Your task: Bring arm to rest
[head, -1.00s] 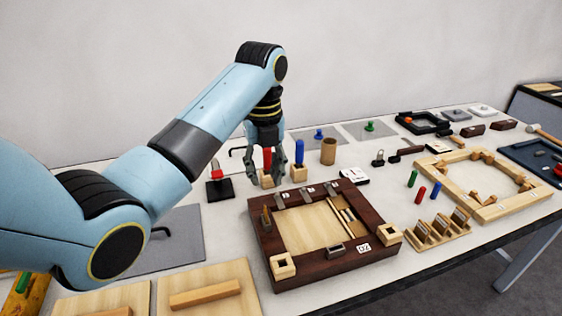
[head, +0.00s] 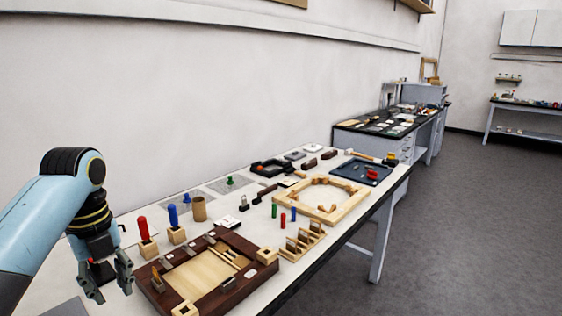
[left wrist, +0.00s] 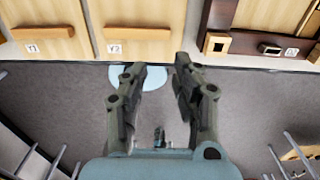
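My left gripper (head: 108,284) hangs at the left of the head view, above the table's near left part and left of the dark wooden frame. Its fingers are apart with nothing between them. In the left wrist view the open gripper (left wrist: 158,80) shows the floor and the table edge beyond its fingertips. A red-handled tool (head: 143,228) stands upright in a wooden block, apart from the gripper. My right gripper is in neither view.
The dark wooden frame (head: 239,293) lies on the white table (head: 327,238). A blue-handled tool (head: 173,215), a brown cup (head: 199,209) and a light wooden frame (head: 350,212) stand farther along. Two light wooden boards (left wrist: 142,47) lie near the table edge in the left wrist view.

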